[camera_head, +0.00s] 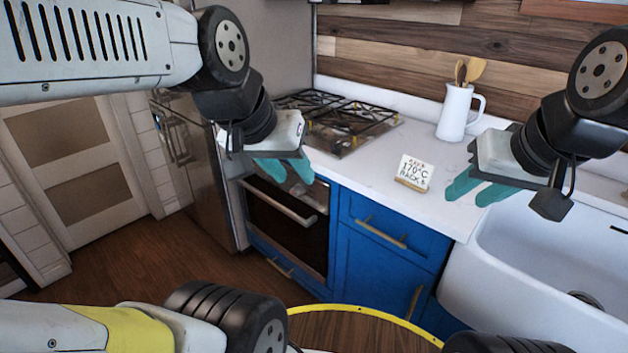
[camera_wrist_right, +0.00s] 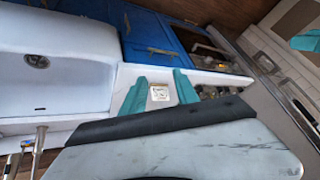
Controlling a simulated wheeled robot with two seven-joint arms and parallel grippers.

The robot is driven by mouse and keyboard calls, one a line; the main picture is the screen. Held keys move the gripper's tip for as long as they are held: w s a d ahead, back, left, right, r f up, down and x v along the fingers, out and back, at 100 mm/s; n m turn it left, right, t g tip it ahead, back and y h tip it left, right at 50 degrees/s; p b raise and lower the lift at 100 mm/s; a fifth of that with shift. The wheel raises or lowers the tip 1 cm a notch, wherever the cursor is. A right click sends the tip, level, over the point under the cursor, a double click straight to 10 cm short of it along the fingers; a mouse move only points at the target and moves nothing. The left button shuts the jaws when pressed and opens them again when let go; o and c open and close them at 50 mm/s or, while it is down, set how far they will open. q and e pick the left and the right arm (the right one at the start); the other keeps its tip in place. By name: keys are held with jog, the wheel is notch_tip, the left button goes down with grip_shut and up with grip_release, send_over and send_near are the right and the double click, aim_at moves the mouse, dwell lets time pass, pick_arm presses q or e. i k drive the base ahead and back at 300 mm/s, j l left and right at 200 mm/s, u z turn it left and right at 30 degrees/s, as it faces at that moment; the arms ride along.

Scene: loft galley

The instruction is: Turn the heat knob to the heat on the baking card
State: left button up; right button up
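The baking card (camera_head: 415,172) stands on the white counter in a small wooden holder; it reads 170°C, with a rack line below. It also shows between my right fingertips in the right wrist view (camera_wrist_right: 158,93), beyond them. The oven (camera_head: 290,215) is under the hob, with a dark door and a bar handle. My left gripper (camera_head: 295,175) is in front of the oven's top edge, fingers apart and empty. It hides most of the control strip, so I cannot make out the heat knob or its setting. My right gripper (camera_head: 476,190) is open and empty above the counter, right of the card.
The gas hob (camera_head: 340,122) has black grates. A white jug (camera_head: 457,112) with wooden utensils stands at the back of the counter. The white sink (camera_head: 545,260) is at the right. Blue cabinets (camera_head: 385,250) with brass handles are below. A round wooden tabletop (camera_head: 365,330) is in front.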

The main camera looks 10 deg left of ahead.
aim_at(297, 190)
jog(key=j+u, duration=0.4)
jog(key=i+j+u, duration=0.1)
jog(key=j+u, duration=0.15)
jog(key=u, duration=0.2)
jog(key=i+j+u, duration=0.1)
jog(key=j+u, duration=0.3)
